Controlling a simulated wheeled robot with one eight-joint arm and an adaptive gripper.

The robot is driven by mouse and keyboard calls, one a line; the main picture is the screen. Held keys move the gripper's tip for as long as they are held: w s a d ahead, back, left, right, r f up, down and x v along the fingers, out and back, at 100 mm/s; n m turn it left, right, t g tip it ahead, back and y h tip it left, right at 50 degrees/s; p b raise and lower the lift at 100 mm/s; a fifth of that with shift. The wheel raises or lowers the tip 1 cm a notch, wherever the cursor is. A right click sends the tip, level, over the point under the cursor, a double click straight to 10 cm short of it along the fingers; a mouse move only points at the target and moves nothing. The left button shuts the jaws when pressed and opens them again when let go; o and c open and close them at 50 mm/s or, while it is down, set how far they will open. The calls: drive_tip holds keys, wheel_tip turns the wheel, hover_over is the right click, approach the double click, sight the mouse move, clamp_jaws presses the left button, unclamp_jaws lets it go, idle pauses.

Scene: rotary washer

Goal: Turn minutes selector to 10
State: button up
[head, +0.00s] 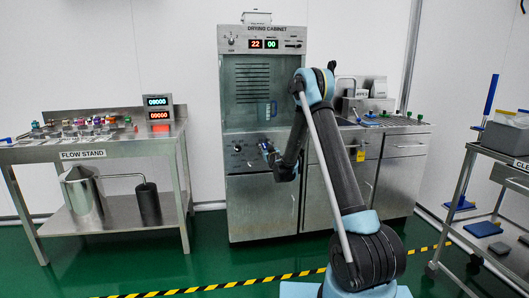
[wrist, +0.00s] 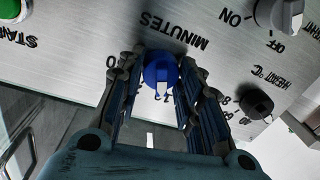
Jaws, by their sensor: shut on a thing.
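The minutes selector is a blue knob (wrist: 158,72) with a pale pointer mark, on a brushed metal panel (wrist: 100,28) under the upside-down word MINUTES in the wrist view. My gripper (wrist: 161,62) has one finger on each side of the knob and is shut on it. The pale mark faces the bottom of the picture. A 0 shows at the knob's left; the other numerals are mostly hidden by the fingers. In the head view my gripper (head: 267,150) is at the control panel of the steel washer (head: 262,202), and the knob is too small to read there.
A grey ON/OFF switch (wrist: 280,14) and a black heat knob (wrist: 256,104) sit right of the fingers; a green START button (wrist: 9,9) is at upper left. The drying cabinet (head: 262,90) stands above the panel. The flow stand (head: 88,152) is at left, a cart (head: 495,165) at right.

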drive_tip(key=shift+d, duration=0.1)
drive_tip(key=o, duration=1.1)
drive_tip(key=v, duration=1.2)
drive_tip(key=shift+d, duration=0.1)
